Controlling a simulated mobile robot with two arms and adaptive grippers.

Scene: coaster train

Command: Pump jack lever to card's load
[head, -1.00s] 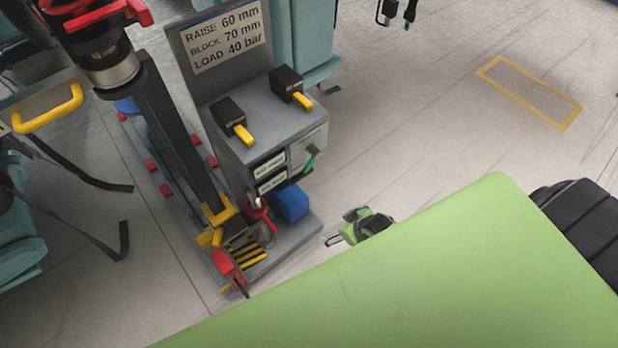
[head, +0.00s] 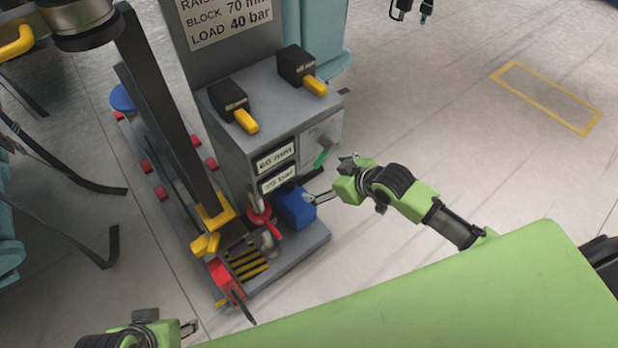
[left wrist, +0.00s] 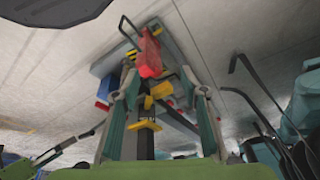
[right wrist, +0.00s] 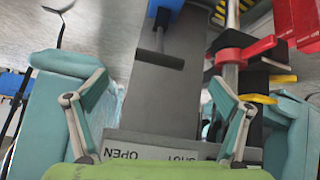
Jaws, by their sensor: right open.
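Two readouts below show 60 mm (head: 276,157) and a bar value (head: 279,179) that looks just under 40. A blue block (head: 296,208) sits at the console's foot; the right wrist view shows a dark T-shaped lever (right wrist: 160,58) beside it. My right gripper (head: 322,196) is open and empty, close to the block, with the lever ahead between its fingers. My left gripper (head: 188,328), low in the head view, has its fingers apart and empty in the left wrist view (left wrist: 160,74).
A red valve handle (head: 260,216) stands left of the blue block. A red box (head: 224,279) with a black handle is at the base's near corner. A green lever (head: 321,158) and two yellow-handled switches (head: 246,121) are on the console. Floor to the right is clear.

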